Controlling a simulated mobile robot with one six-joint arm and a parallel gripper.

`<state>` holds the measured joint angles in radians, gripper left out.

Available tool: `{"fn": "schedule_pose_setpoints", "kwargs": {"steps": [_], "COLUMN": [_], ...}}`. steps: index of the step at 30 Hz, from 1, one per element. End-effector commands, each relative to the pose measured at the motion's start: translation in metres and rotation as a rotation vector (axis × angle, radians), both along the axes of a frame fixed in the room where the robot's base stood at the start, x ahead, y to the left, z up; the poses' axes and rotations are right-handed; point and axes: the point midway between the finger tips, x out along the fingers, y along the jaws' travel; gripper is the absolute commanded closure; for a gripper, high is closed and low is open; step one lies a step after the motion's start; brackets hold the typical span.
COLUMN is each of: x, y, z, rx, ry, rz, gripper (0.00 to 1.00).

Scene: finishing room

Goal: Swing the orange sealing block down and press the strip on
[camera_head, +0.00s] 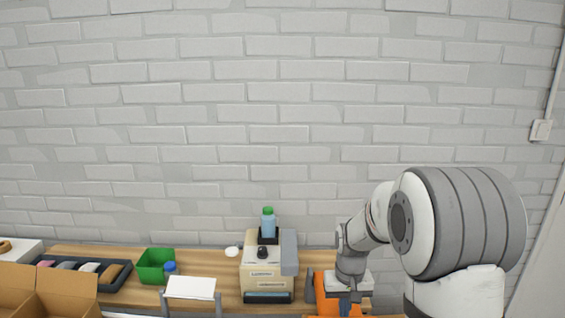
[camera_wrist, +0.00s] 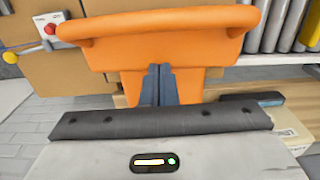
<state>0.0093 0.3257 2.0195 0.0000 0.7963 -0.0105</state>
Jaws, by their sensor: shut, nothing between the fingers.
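The orange sealing block (camera_wrist: 205,55) stands across the upper middle of the wrist view, with a thick rounded edge like a handle along its top. In the head view its orange body (camera_head: 323,286) shows at the bottom edge, partly hidden by my arm. My gripper (camera_wrist: 159,70) is shut and empty, its dark fingers in front of the middle of the orange block. In the head view my gripper (camera_head: 345,307) points down over the orange part. I cannot tell whether the fingertips touch it. The strip is not clearly visible in either view.
A beige machine (camera_head: 262,282) with a blue bottle stands left of my arm on the wooden bench (camera_head: 215,262). Further left are a green bin (camera_head: 151,269), a white sheet on a stand (camera_head: 190,287), a dark tray (camera_head: 121,280) and a cardboard box (camera_head: 65,297). A brick wall stands behind.

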Motion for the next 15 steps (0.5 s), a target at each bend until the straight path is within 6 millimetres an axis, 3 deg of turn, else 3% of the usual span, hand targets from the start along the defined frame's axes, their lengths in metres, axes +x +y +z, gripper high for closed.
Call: {"fn": "schedule_pose_setpoints", "kwargs": {"steps": [15], "x": [-0.0001], "y": [-0.0001], "z": [-0.0088], "rx": [0.0], "ry": [0.0], "rz": [0.0], "gripper": [1.0]}}
